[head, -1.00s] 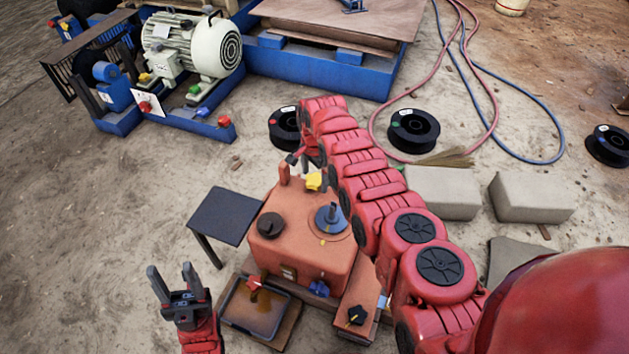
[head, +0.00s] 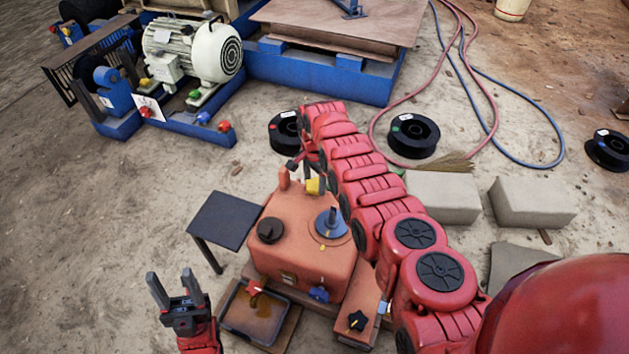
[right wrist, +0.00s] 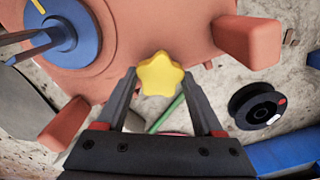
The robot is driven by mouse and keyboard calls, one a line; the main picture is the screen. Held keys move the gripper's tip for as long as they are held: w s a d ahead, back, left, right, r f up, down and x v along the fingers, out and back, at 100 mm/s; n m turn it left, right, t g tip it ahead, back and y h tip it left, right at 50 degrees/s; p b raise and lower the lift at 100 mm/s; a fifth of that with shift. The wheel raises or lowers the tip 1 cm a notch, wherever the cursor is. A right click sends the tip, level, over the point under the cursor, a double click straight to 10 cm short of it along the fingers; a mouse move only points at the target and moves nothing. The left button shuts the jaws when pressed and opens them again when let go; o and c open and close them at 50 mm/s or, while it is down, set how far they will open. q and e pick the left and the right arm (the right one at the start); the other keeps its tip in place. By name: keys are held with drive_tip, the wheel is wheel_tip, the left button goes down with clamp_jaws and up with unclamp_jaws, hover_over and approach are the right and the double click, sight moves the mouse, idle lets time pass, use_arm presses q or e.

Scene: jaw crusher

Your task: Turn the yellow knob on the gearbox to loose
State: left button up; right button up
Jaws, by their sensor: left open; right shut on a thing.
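The orange gearbox (head: 300,240) stands in the lower middle of the head view. Its yellow star-shaped knob (head: 313,186) is on the far side, partly covered by my right gripper (head: 308,176). In the right wrist view the yellow knob (right wrist: 161,75) sits between the fingertips of my right gripper (right wrist: 160,84), which is shut on it. Any mark showing the knob's setting cannot be made out. My left gripper (head: 174,290) is open and empty, left of the drip tray (head: 226,322) and apart from the gearbox.
The gearbox also carries a black cap (head: 270,230), a blue disc with a post (head: 332,222), a red knob (head: 255,287) and a blue knob (head: 318,294). A dark side table (head: 225,217) stands left. Black spools (head: 414,136) and grey blocks (head: 533,202) lie behind and right.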

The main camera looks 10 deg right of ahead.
drive_tip(key=shift+n, duration=0.3)
drive_tip(key=n, duration=0.4)
drive_tip(key=shift+n, duration=0.3)
drive_tip(key=n, duration=1)
drive_tip(key=shift+n, duration=0.4)
drive_tip(key=n, duration=0.4)
drive_tip(key=shift+n, duration=0.4)
drive_tip(key=o, duration=1.4)
